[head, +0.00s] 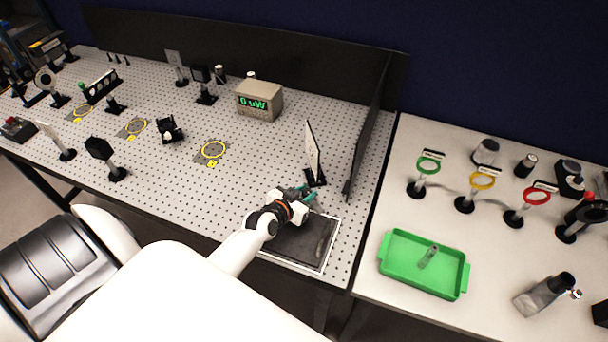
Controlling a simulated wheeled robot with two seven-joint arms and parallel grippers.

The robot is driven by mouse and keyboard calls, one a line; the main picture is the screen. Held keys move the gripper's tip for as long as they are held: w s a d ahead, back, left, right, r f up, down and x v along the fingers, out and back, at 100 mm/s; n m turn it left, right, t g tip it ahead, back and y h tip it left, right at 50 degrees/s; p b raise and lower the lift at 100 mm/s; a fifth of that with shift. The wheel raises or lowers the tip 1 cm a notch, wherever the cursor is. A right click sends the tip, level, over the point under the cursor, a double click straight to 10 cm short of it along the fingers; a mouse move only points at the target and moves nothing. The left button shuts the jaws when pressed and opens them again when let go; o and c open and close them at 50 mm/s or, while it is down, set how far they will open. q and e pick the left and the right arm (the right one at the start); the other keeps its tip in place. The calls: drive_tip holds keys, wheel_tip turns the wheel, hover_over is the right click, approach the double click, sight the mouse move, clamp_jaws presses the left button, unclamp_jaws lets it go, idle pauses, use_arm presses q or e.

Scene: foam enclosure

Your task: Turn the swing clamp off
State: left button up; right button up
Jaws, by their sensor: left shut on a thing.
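My left gripper (306,196) reaches over the perforated board, at the back edge of a dark pad (305,243) with a white border. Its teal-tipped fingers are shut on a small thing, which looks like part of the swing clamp. The gripper hides most of that thing, so its shape and on or off position cannot be told. An upright white panel (312,148) on a black base stands just behind the fingers. My right gripper is not in view.
The perforated board (240,185) carries a meter reading 0 uW (259,101), yellow rings (213,150) and several optic mounts. A black wall (367,125) rises right of the white panel. On the right table are a green tray (390,256) and ring holders (428,166).

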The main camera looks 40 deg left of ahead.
use_arm(q)
drive_tip(key=shift+d+n+y+p, duration=0.2)
drive_tip(key=shift+n+y+p, duration=0.1)
drive_tip(key=shift+n+y, duration=1)
drive_tip(key=shift+y, duration=0.4)
drive_tip(key=o, duration=1)
drive_tip(key=shift+w, duration=0.1)
drive_tip(key=shift+c, duration=0.2)
